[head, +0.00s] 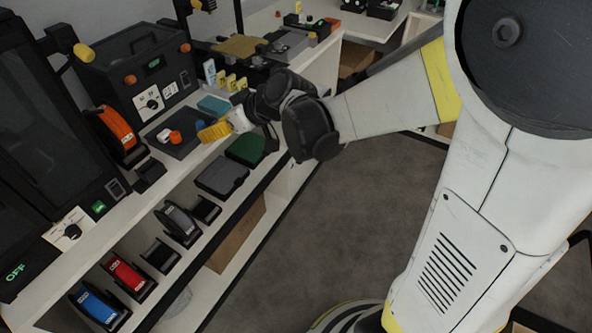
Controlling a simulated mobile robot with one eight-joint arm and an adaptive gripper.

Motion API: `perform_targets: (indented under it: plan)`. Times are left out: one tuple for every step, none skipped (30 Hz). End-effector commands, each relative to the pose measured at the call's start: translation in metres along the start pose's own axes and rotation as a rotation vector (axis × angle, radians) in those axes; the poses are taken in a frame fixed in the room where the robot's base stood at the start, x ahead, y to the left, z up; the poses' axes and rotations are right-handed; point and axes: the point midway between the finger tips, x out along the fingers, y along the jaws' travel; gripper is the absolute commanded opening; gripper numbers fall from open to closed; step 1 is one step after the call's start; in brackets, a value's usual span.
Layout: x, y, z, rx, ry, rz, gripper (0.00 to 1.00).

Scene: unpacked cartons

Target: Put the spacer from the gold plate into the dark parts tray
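The gold plate (232,47) lies at the far end of the bench. I cannot make out a spacer on it at this size. A dark flat tray (190,148), which looks like the parts tray, lies on the bench in front of the black machine. My gripper (207,133), with a yellow end, is over or beside the tray's right side. Whether its fingers are open or hold anything cannot be told.
A black machine (140,75) and an orange spool (117,128) stand left of the tray. A teal box (213,106) and several small yellow-and-white items (228,81) stand behind my gripper. The floor (330,240) is clear.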

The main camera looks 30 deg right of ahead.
Motion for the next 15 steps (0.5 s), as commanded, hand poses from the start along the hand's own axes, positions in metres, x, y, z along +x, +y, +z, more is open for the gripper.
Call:
perform_targets:
  plan:
    - [-0.023,-0.009,0.008,0.031,-0.038,0.031,0.47]
    - [-0.036,-0.012,0.013,0.051,-0.061,0.053,0.47]
    - [-0.052,-0.016,0.021,0.079,-0.09,0.083,0.47]
    - [-0.065,-0.019,0.028,0.101,-0.11,0.107,0.47]
    - [-0.077,-0.022,0.034,0.122,-0.129,0.132,0.47]
    - [-0.093,-0.026,0.045,0.149,-0.153,0.167,0.47]
    - [-0.105,-0.028,0.053,0.171,-0.169,0.194,0.47]
    - [-0.117,-0.031,0.061,0.191,-0.183,0.222,0.47]
    - [-0.131,-0.033,0.073,0.217,-0.201,0.259,0.47]
    - [-0.141,-0.035,0.081,0.236,-0.211,0.286,0.47]
    - [-0.151,-0.036,0.09,0.254,-0.221,0.313,0.47]
    - [-0.162,-0.037,0.1,0.274,-0.231,0.347,0.47]
    - [-0.17,-0.037,0.107,0.289,-0.237,0.371,0.47]
    - [-0.176,-0.038,0.114,0.302,-0.242,0.392,0.47]
    - [-0.184,-0.038,0.122,0.317,-0.246,0.418,0.47]
